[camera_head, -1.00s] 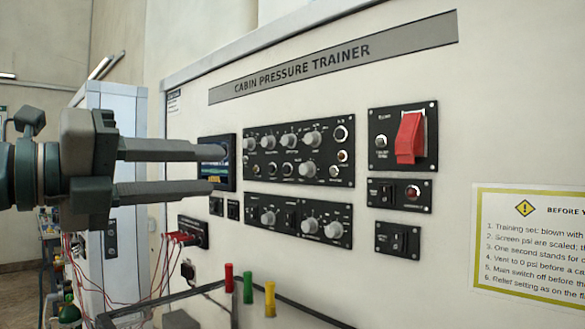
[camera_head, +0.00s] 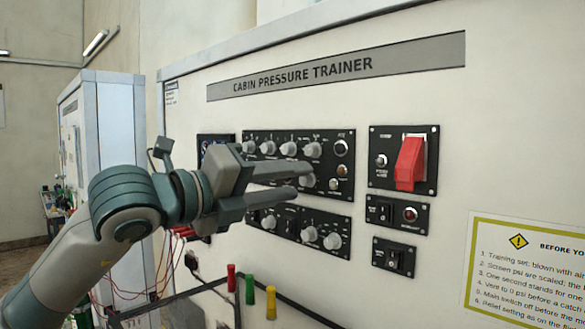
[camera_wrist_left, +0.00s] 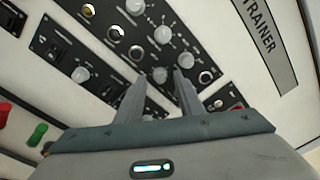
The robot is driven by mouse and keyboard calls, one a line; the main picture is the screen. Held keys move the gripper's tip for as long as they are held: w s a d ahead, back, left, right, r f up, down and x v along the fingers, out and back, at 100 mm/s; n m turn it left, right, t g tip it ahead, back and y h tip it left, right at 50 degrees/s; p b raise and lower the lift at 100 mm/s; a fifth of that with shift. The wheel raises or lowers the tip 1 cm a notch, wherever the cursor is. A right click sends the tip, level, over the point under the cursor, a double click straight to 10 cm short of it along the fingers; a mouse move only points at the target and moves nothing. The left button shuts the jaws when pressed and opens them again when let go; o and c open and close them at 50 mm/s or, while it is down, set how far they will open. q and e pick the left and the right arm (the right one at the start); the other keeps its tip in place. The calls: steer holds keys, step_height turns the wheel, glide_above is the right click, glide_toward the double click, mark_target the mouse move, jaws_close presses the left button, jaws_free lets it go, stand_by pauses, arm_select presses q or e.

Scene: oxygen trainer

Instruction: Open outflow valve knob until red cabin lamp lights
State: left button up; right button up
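The upper black knob panel (camera_head: 258,144) holds several grey knobs, and a second knob panel (camera_head: 343,247) sits below it. Their labels are too small to read, so I cannot tell which is the outflow valve knob. My left gripper (camera_head: 308,181) is open, its two fingers apart at the upper panel's lower row. A grey knob shows just between or behind the tips; contact cannot be told. In the left wrist view the fingers (camera_wrist_left: 161,77) point at the panel with a knob near the gap. A red lamp (camera_head: 410,214) sits on a small panel at right; whether it is lit is unclear.
A red guarded switch (camera_head: 411,160) is right of the knobs, with a small toggle panel (camera_head: 394,257) below. Red, green and yellow pegs (camera_head: 249,289) stand in front. A yellow-edged notice (camera_head: 530,270) is at far right. A cabinet (camera_head: 115,130) stands left.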

arm_select(q)
steer(key=shift+w+d, duration=0.4)
steer(key=shift+d, duration=0.05)
steer(key=shift+c, duration=0.6)
jaws_close()
